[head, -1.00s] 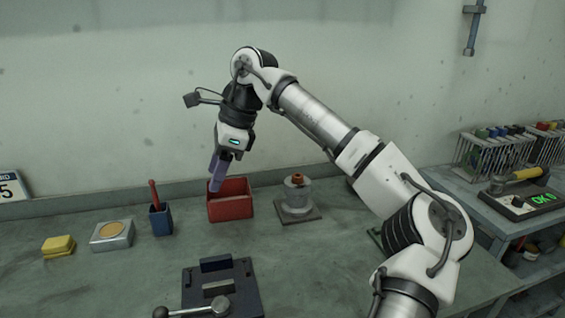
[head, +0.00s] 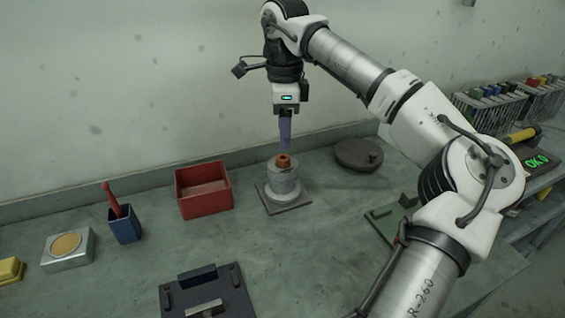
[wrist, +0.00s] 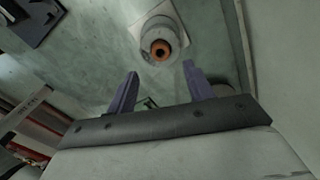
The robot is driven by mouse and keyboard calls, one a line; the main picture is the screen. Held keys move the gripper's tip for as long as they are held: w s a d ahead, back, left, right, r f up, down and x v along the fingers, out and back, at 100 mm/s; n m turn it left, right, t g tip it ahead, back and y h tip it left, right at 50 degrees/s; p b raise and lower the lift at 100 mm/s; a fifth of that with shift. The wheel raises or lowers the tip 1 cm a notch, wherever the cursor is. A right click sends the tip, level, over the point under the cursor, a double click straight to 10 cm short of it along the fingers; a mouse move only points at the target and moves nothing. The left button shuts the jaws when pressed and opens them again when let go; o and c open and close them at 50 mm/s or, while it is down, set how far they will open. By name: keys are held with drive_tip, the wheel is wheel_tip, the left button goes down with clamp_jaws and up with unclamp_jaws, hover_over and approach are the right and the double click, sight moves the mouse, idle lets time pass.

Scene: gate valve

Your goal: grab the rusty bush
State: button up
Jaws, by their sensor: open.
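The rusty bush (head: 284,160) is a small orange-brown ring. It sits on top of a grey cylindrical body (head: 284,182) on a square plate. In the wrist view the bush (wrist: 160,50) shows from above as an orange ring with a dark hole, beyond the fingertips and a little above the gap between them. My gripper (head: 285,146) points down just above the bush in the head view, apart from it as far as I can see. In the wrist view its two purple fingers (wrist: 160,70) are spread and empty.
A red open box (head: 204,204) stands left of the grey body, with a blue cup (head: 125,229) further left. A round dark lid (head: 358,154) lies to the right. A dark fixture (head: 208,296) is at the front. The bench between them is clear.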

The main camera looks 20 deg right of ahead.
sight(284, 157)
drive_tip(key=shift+f+p, duration=0.8)
drive_tip(key=shift+f, duration=2.5)
clamp_jaws()
drive_tip(key=shift+r, duration=0.1)
